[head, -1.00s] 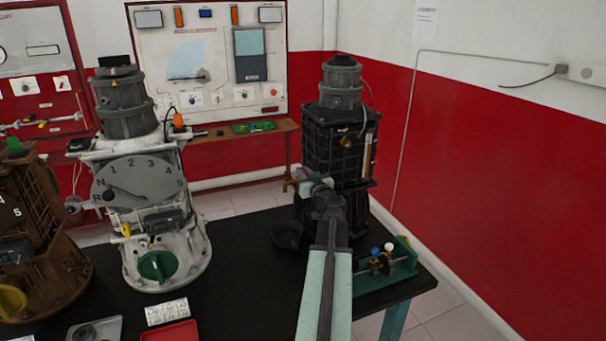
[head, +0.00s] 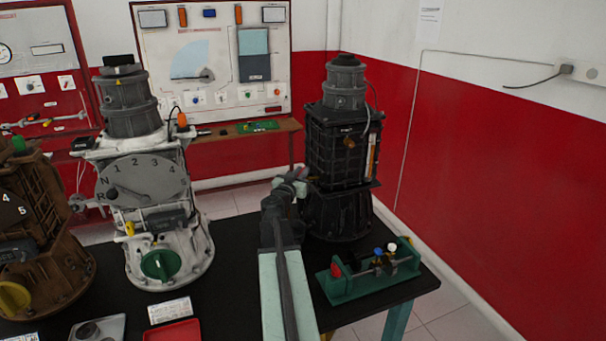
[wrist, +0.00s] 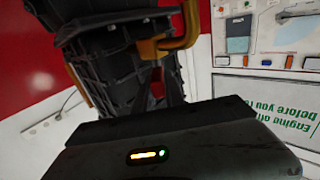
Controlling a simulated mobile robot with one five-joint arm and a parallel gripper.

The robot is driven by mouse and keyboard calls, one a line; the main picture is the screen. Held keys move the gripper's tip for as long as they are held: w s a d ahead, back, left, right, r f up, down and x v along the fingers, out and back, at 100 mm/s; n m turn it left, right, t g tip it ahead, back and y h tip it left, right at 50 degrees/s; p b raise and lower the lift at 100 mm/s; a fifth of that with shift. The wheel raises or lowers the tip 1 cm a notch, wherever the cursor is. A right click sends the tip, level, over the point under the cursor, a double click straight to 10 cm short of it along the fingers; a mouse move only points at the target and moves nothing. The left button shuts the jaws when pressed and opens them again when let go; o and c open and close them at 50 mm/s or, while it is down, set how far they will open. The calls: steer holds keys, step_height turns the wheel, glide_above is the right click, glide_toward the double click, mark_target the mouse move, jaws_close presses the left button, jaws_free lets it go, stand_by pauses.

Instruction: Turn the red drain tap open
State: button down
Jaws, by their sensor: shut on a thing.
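The black engine unit (head: 340,150) stands upright at the back right of the bench in the head view. My gripper (head: 290,182) is at its left side, low on the body, and covers the tap there. In the wrist view the brass tap pipe (wrist: 190,28) curves out of the dark engine body (wrist: 105,50). A small red piece (wrist: 157,88), which looks like the tap handle, shows just beyond my gripper's dark housing. My gripper is shut on it; the fingertips and contact are mostly hidden.
A green stand (head: 368,275) with small knobs sits at the bench's right edge, right of my arm. A white-grey gearbox (head: 150,200) with a dial stands to the left. A red tray (head: 172,332) lies at the front. Bare black bench top (head: 230,260) lies between.

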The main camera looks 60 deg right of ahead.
steer(key=m+g, duration=0.2)
steer(key=g, duration=0.1)
steer(key=w+m+g, duration=0.1)
steer(key=g, duration=0.1)
steer(key=w+m+g, duration=0.1)
steer(key=m+g, duration=0.1)
steer(key=g, duration=0.1)
steer(key=shift+w+d+m+g, duration=0.1)
steer(key=shift+d+m+g, duration=0.05)
steer(key=shift+m+g, duration=0.15)
steer(key=m+g, duration=0.1)
steer(key=m+g+y, duration=0.1)
steer(key=g, duration=0.1)
steer(key=m+g+y, duration=0.1)
steer(key=shift+w+d+g, duration=0.15)
steer(key=shift+w+g, duration=0.1)
steer(key=shift+g, duration=0.05)
steer(key=shift+m+g+y, duration=0.5)
steer(key=shift+m+g, duration=0.1)
steer(key=shift+g, duration=0.1)
steer(key=shift+r, duration=0.1)
steer(key=c, duration=1.4)
jaws_free()
steer(key=v, duration=0.7)
steer(key=shift+w+a, duration=0.25)
steer(key=shift+w, duration=0.05)
